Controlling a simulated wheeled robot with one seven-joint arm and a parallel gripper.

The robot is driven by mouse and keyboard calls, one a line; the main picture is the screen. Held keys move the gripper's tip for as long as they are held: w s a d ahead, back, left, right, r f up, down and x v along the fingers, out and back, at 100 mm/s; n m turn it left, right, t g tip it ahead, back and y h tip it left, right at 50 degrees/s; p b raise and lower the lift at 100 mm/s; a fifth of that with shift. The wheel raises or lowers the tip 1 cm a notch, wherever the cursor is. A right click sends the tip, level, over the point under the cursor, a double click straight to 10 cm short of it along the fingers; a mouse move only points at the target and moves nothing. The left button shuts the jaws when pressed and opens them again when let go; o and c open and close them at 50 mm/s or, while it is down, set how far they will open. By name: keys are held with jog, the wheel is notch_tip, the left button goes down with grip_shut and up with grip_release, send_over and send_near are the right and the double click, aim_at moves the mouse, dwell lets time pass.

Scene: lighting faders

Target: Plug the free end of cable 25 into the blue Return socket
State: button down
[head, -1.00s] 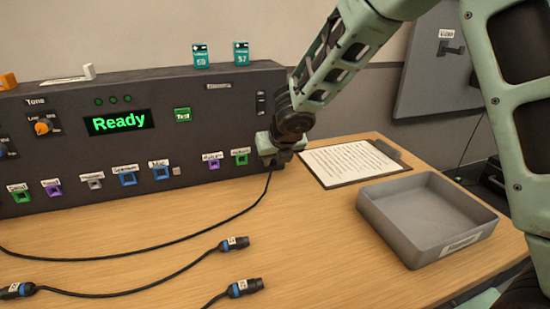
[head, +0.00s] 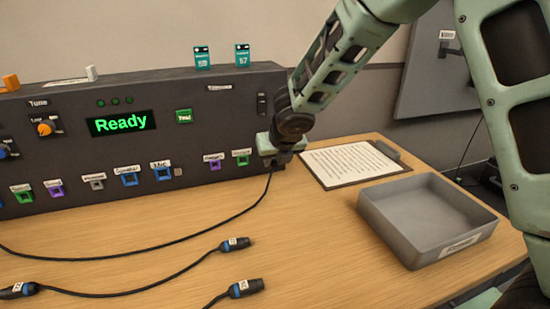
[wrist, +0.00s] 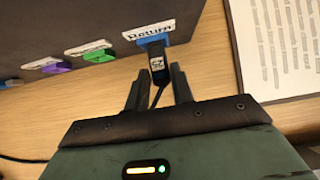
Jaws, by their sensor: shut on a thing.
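My gripper (wrist: 158,80) is shut on a black plug (wrist: 158,64) with a small white number tag, too blurred to read surely. The blue Return socket (wrist: 167,40) is on the dark panel under its white "Return" label (wrist: 149,29) in the wrist view. The plug's front end meets the socket's edge in that view; I cannot tell how deep it sits. In the head view my gripper (head: 276,153) is at the panel's lower right corner and hides this socket. The black cable (head: 232,217) runs from it down to the table and off left.
Other cable ends lie on the table: one plug (head: 235,244), another (head: 246,287) and one at the left (head: 18,290). Green (wrist: 99,54) and purple (wrist: 57,68) sockets are left of Return. A grey tray (head: 381,228) and a clipboard (head: 350,163) are at the right.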

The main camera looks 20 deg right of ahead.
jog(key=shift+w+r, duration=0.15)
jog(key=shift+w, duration=0.05)
jog(key=c, duration=1.1)
grip_release()
jog(key=p+v, duration=0.7)
jog(key=v, duration=0.9)
jog(key=s+a+m+g+p, duration=0.1)
jog(key=s+a+m+g, duration=0.1)
jog(key=s+m, duration=0.7)
jog(key=s+a+m+g+p, duration=0.1)
jog(key=s+a+m+g, duration=0.1)
jog(key=s+m, duration=0.8)
jog(key=s+a+m+g+p, duration=0.1)
jog(key=s+a+m+g, duration=0.1)
jog(key=s+m, duration=0.7)
jog(key=shift+s+a+g+y, duration=0.15)
jog(key=shift+s+g+y, duration=0.15)
jog(key=shift+g, duration=0.1)
